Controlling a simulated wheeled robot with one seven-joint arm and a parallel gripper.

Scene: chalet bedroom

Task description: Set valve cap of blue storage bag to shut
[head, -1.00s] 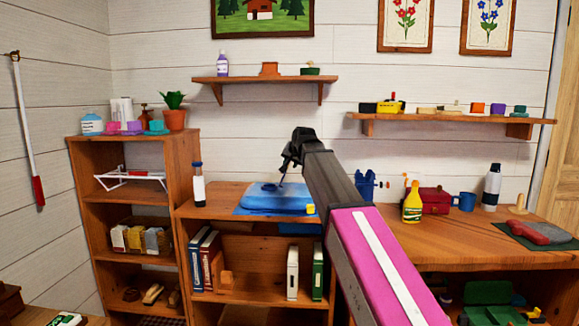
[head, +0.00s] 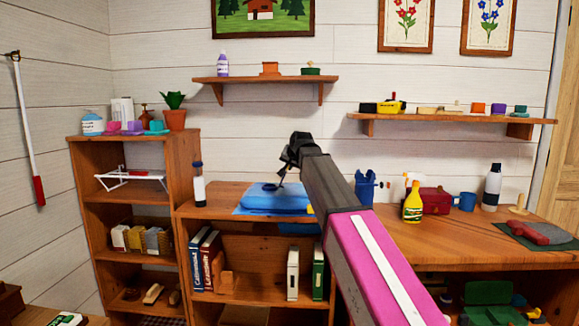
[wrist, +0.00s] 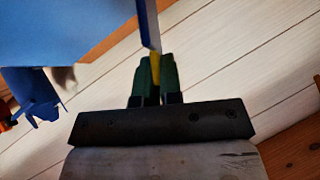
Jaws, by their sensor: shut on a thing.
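The blue storage bag (head: 290,203) lies flat on a blue sheet on top of the low shelf unit in the head view. A dark blue round valve part (head: 269,187) shows on its top. My gripper (head: 281,184) is right beside that part, pointing down at the bag. In the wrist view, my gripper's green fingers (wrist: 155,78) are shut on a thin upright blue piece with a yellow edge (wrist: 154,65), which looks like the valve cap. A broad blue surface (wrist: 60,30) fills the upper left. The cap's angle to its seat cannot be told.
A white bottle with a dark top (head: 198,185) stands left of the bag. A yellow spray bottle (head: 412,203), a red box (head: 436,200) and a blue mug (head: 464,201) stand on the desk at right. A wall shelf (head: 265,80) hangs above the bag.

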